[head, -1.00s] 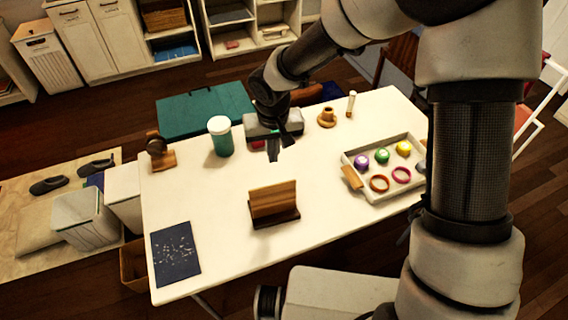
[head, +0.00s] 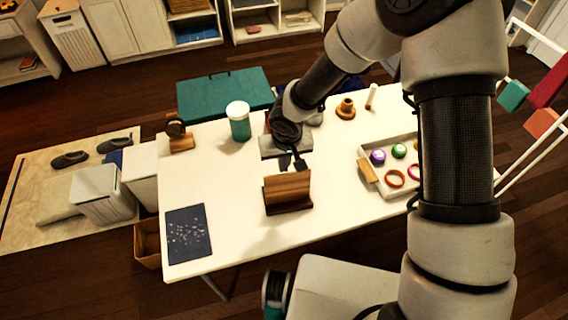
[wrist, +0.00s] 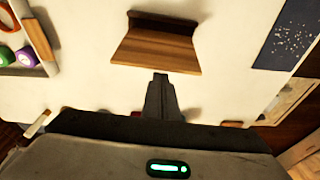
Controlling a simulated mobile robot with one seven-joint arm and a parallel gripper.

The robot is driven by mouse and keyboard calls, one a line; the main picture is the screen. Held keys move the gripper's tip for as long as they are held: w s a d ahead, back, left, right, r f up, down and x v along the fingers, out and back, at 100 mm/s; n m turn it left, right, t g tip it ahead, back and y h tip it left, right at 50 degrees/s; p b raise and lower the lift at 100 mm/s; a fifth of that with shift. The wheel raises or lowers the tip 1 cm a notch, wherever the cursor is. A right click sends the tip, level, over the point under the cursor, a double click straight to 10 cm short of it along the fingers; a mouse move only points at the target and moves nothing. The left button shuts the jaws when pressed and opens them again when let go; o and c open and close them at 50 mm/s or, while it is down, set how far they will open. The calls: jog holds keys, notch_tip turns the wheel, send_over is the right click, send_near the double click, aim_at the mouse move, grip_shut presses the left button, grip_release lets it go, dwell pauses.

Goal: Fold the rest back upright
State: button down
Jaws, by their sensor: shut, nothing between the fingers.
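The rest is a striped brown wooden panel (head: 287,188) on a dark base, near the front middle of the white table. In the wrist view its panel (wrist: 158,48) widens from the dark base toward my fingers, so it looks leaned back; the exact angle is hard to tell. My gripper (head: 297,164) points down just behind the rest's top edge, on the far side from the head camera. Its fingers are together and empty in the wrist view (wrist: 160,79), close to the panel's edge. I cannot tell whether they touch it.
A tray (head: 366,171) with coloured balls and rings lies right of the rest. A teal jar (head: 239,122), a wooden stand (head: 180,136) and a dark speckled sheet (head: 188,235) are to the left. A wooden ringed piece (head: 346,109) stands behind. Tabletop around the rest is clear.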

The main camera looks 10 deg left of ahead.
jog(key=shift+s+d, duration=0.1)
jog(key=shift+s, duration=0.1)
jog(key=b, duration=0.1)
jog(key=s+b, duration=0.1)
jog(key=shift+d+f+b, duration=0.2)
jog(key=shift+d+b, duration=0.05)
jog(key=shift+b, duration=0.05)
jog(key=shift+s+d+r+b, duration=0.25)
jog(key=shift+s+r+b, duration=0.05)
jog(key=shift+s+b, duration=0.2)
